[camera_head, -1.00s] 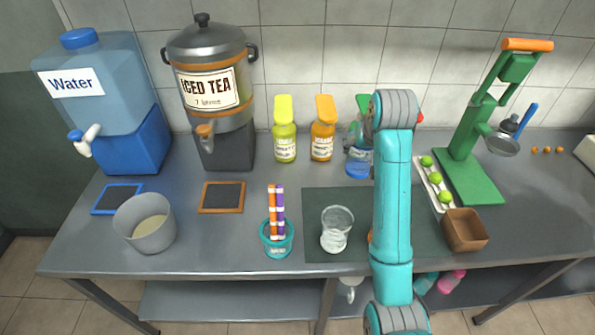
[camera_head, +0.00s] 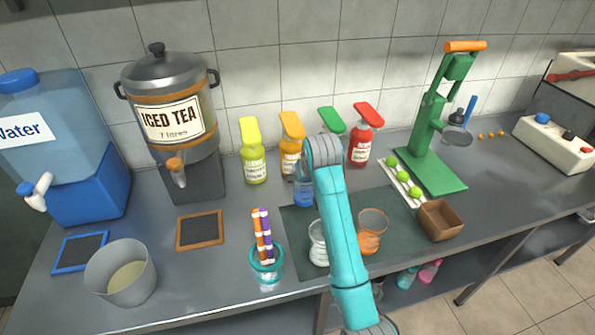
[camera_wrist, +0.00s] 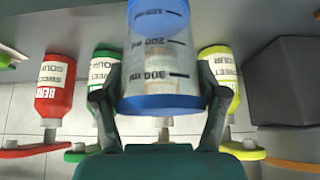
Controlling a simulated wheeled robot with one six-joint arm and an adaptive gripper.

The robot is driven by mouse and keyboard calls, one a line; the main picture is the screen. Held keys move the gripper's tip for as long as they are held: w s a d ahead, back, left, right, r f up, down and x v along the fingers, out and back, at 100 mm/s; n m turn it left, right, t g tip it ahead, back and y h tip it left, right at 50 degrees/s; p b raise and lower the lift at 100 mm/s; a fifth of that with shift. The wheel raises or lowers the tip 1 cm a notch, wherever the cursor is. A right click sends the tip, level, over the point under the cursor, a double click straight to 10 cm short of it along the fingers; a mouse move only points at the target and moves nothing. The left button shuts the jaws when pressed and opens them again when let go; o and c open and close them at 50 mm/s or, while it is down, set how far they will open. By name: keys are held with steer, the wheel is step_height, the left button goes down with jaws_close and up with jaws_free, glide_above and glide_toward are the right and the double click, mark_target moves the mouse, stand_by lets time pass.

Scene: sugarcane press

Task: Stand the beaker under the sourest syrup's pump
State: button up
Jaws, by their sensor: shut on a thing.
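My gripper (camera_wrist: 157,97) is shut on the clear beaker (camera_wrist: 160,55) with a blue band and volume marks. In the head view the beaker (camera_head: 303,193) is partly behind my arm, in front of the orange pump bottle (camera_head: 290,156). I cannot tell whether it touches the counter. The yellow (camera_head: 254,165), orange, green (camera_head: 332,121) and red (camera_head: 361,150) pump bottles stand in a row by the wall. My arm hides most of the green one.
A glass (camera_head: 318,243) and an orange-rimmed glass (camera_head: 371,232) stand on the dark mat (camera_head: 297,222). A teal cup (camera_head: 266,268) holds striped sticks. A lime tray (camera_head: 398,180), wooden box (camera_head: 439,220) and green press (camera_head: 430,165) are right. Iced tea dispenser (camera_head: 165,85) is left.

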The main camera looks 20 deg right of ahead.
step_height(320, 180, down, 3)
steer(key=shift+r, duration=0.1)
steer(key=shift+w+f, duration=0.15)
steer(key=shift+w, duration=1.2)
steer(key=shift+w+f, duration=0.2)
steer(key=shift+w, duration=1.1)
steer(key=shift+w+f, duration=0.15)
steer(key=shift+w, duration=1.2)
steer(key=shift+f, duration=0.15)
steer(key=o, duration=1.3)
steer(key=v, duration=1.2)
